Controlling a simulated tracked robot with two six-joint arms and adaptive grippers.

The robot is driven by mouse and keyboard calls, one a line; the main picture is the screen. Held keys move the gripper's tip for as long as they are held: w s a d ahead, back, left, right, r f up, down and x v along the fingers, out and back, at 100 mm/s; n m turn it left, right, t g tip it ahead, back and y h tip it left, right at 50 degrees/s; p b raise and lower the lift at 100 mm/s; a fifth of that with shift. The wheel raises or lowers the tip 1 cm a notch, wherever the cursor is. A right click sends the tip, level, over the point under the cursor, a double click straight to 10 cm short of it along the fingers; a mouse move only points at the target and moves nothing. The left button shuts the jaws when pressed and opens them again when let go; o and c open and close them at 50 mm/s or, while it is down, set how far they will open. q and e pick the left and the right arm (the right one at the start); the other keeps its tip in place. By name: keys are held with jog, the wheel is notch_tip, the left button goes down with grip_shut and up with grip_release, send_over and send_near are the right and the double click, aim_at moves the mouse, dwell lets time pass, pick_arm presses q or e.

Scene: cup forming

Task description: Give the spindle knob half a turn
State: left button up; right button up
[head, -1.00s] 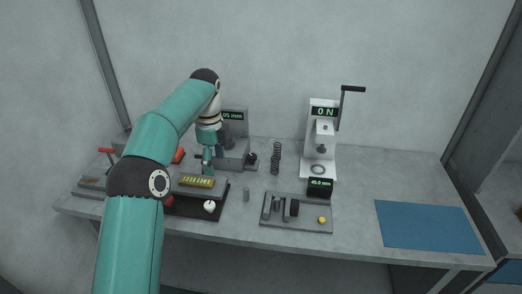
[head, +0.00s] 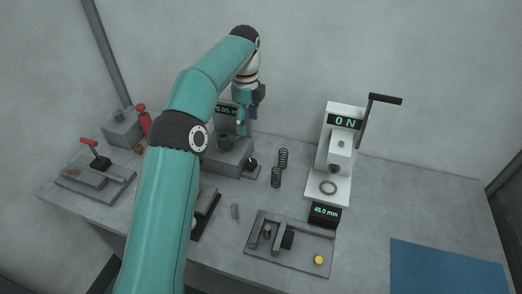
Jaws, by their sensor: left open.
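The grey fixture (head: 222,160) stands left of centre in the head view, with a display (head: 226,111) reading about 0.05 mm and a dark round piece (head: 225,139) on top. A black knob (head: 250,164) sticks out at its right side; I take this for the spindle knob, though I cannot be sure. My left gripper (head: 241,129) is open and empty, pointing down above the fixture, in front of the display and apart from the knob. My arm hides part of the bench left of the fixture. My right gripper is out of view.
Two dark springs (head: 283,158) stand right of the fixture. A white press (head: 342,150) with a black lever reads 0 N. A grey gauge plate (head: 285,243) lies in front. A blue mat (head: 440,270) is front right. A red-handled device (head: 92,175) is at left.

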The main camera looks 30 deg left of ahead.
aim_at(251, 161)
pick_arm(q)
jog(key=f, duration=0.5)
jog(key=f+b, duration=0.1)
jog(key=f, duration=1)
jog(key=shift+w+d+f, duration=0.1)
jog(key=shift+w+f, duration=0.25)
jog(key=shift+f, duration=0.05)
jog(key=c, duration=1.1)
jog(key=n, duration=0.4)
jog(key=shift+r+n, duration=0.1)
jog(key=shift+n, duration=0.3)
jog(key=shift+c, duration=0.2)
jog(key=o, duration=1.1)
jog(key=shift+o, duration=0.2)
